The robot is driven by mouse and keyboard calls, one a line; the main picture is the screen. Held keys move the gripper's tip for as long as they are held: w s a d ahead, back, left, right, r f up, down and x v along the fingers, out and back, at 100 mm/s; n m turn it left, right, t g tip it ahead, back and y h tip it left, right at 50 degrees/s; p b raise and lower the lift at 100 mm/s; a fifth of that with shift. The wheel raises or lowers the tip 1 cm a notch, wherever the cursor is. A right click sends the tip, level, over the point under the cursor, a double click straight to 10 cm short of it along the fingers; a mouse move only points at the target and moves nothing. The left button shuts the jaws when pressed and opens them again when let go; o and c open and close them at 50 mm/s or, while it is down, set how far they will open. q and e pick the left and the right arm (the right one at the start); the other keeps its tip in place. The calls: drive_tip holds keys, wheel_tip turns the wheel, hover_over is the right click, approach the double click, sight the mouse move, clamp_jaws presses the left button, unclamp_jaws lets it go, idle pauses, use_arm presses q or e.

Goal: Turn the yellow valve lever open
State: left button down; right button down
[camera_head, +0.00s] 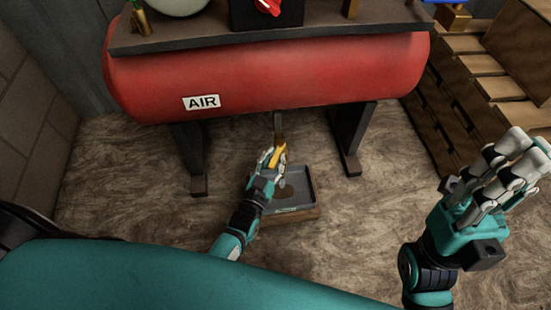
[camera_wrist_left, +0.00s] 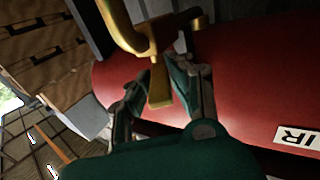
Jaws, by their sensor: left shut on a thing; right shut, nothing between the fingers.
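The yellow valve lever (camera_head: 279,153) hangs under the red air tank (camera_head: 270,75), below a short pipe (camera_head: 278,122). In the left wrist view the lever (camera_wrist_left: 160,88) is a brass-yellow flat bar coming down between the fingers, from a bent yellow part at the top. My left gripper (camera_head: 270,160) is shut on the lever; its fingers stand on both sides of the bar. Part of the lever is hidden behind the fingers in the head view. My right gripper (camera_head: 510,165) is shut and empty, far to the right of the lever.
A grey tray (camera_head: 303,190) with a dark stain lies on the floor below the lever. Dark tank legs (camera_head: 350,138) stand left and right of it. Wooden drawers (camera_head: 455,110) stand at the right.

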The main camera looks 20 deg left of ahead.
idle(0.4)
use_arm(q)
drive_tip(key=c, duration=1.2)
unclamp_jaws()
drive_tip(key=shift+s, duration=0.15)
drive_tip(key=s, duration=1.1)
drive_tip(key=shift+s+a, duration=0.35)
